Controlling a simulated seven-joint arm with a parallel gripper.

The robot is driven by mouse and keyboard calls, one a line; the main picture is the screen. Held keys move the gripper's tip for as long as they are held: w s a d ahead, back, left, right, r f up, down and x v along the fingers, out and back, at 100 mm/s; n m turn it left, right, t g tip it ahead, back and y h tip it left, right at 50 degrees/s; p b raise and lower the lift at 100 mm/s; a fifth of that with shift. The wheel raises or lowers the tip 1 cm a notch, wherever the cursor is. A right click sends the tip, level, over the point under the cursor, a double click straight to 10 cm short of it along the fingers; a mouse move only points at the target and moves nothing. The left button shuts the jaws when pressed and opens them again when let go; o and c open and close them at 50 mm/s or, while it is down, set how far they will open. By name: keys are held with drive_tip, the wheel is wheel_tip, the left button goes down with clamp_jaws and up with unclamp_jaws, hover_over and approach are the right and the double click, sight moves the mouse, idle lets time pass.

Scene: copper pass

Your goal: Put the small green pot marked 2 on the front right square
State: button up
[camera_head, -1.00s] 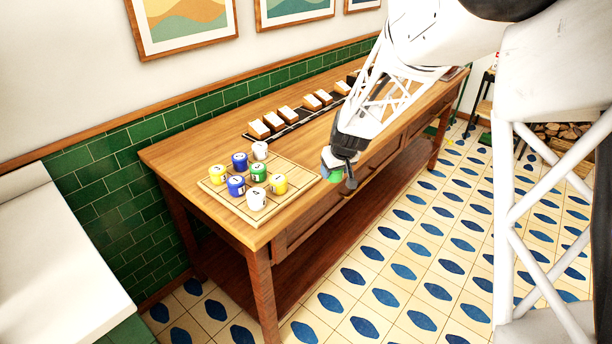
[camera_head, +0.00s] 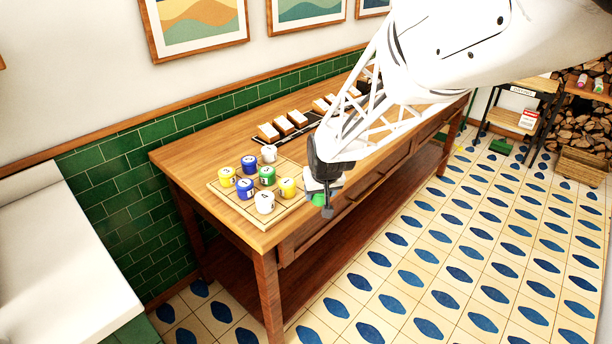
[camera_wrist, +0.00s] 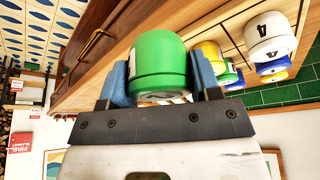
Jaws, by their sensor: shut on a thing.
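My gripper (camera_head: 326,196) is shut on a green pot (camera_wrist: 158,62). In the wrist view the pot sits between the two blue fingers; its mark does not show there. In the head view only a bit of this pot (camera_head: 318,199) shows under the gripper, in the air by the table's front edge, right of the board. The board (camera_head: 226,195) with squares lies on the table's near end. It bears white, blue, yellow and green pots, among them another green pot (camera_head: 266,176) in the middle and a white pot (camera_head: 264,202) at the front. The front right square cannot be made out clearly.
The wooden table (camera_head: 190,160) runs back along the green tiled wall. A dark strip with several white-topped blocks (camera_head: 268,132) lies behind the board. Several pots stand close together on the board. The tiled floor (camera_head: 420,270) in front is clear.

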drive_tip(key=shift+w, duration=0.1)
drive_tip(key=w+a, duration=0.1)
drive_tip(key=w, duration=0.4)
drive_tip(key=w+f, duration=0.1)
drive_tip(key=w, duration=0.4)
drive_tip(key=w+a, duration=0.1)
drive_tip(key=w, duration=0.4)
drive_tip(key=shift+w+a+f, duration=0.25)
drive_tip(key=shift+w+a, duration=0.05)
drive_tip(key=shift+a, duration=0.05)
drive_tip(key=shift+f, duration=0.1)
drive_tip(key=shift+f, duration=1.65)
drive_tip(key=shift+f, duration=0.15)
drive_tip(key=o, duration=1)
